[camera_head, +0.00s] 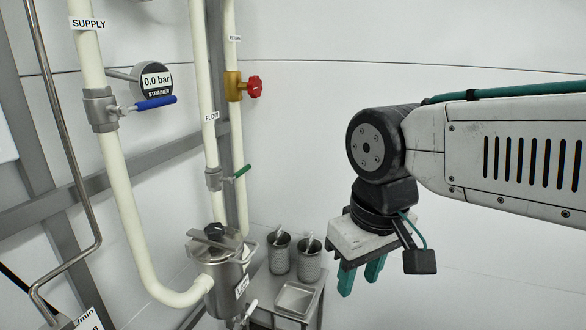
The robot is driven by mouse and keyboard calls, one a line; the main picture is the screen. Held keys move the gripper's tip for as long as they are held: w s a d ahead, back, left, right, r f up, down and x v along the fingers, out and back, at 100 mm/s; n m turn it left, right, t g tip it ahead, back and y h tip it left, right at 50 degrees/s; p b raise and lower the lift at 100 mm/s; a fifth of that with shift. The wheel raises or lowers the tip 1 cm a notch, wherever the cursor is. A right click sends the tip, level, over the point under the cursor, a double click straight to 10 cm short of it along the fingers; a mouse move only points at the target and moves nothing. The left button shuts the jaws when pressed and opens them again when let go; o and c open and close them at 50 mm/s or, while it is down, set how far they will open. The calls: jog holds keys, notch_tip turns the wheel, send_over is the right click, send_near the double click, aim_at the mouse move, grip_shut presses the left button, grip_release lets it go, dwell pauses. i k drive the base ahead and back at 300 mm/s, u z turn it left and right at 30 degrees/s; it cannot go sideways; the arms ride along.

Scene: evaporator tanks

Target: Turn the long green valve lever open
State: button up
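A green valve lever (243,170) sits on a small metal valve (214,179) on the white pipe labelled FLOW. The lever sticks out to the right and slightly up, across the pipe's line. It is the only green lever I see. My gripper (360,281) has teal fingers pointing down, spread apart with nothing between them. It hangs to the right of the lever and lower in the picture, clear of it.
A blue lever (154,103) on the SUPPLY pipe and a red knob (253,87) on another pipe flank the green lever. Below are a strainer pot (218,262), a steel table with two mesh cups (309,262) and a tray (295,299). Open room lies between gripper and pipes.

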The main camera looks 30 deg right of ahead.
aim_at(230, 179)
jog(key=z, duration=0.55)
jog(key=k, duration=1.15)
jog(key=z, duration=0.6)
jog(key=i, duration=1.15)
jog(key=u, duration=0.9)
jog(key=i, duration=0.55)
jog(key=u, duration=0.4)
